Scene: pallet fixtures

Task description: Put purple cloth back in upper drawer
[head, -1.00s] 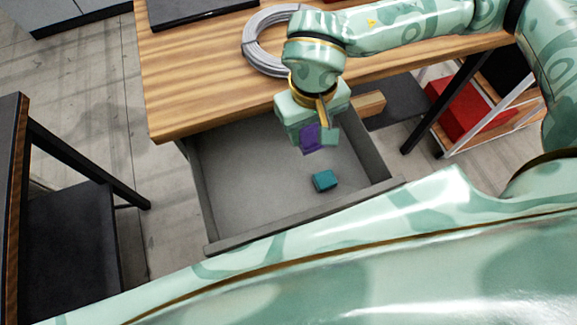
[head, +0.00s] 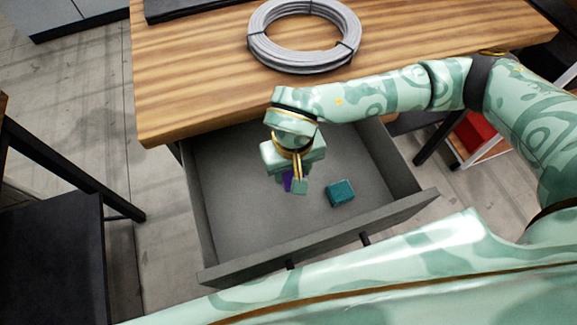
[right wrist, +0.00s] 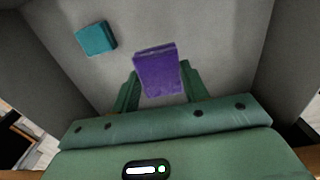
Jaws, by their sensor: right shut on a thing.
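The purple cloth (right wrist: 157,70) is a small folded block between the two fingers of my right gripper (right wrist: 156,88), which is shut on it. In the head view the right gripper (head: 294,184) is inside the open upper drawer (head: 240,215), left of its middle, and only a sliver of the purple cloth (head: 288,180) shows beside the fingers. Whether the cloth touches the drawer floor I cannot tell. My left gripper is not in view.
A teal folded cloth (head: 340,193) lies on the drawer floor, right of the gripper; it also shows in the right wrist view (right wrist: 96,38). The wooden tabletop (head: 200,90) overhangs the drawer's back and bears a grey cable coil (head: 262,42). A dark chair (head: 60,240) stands at left.

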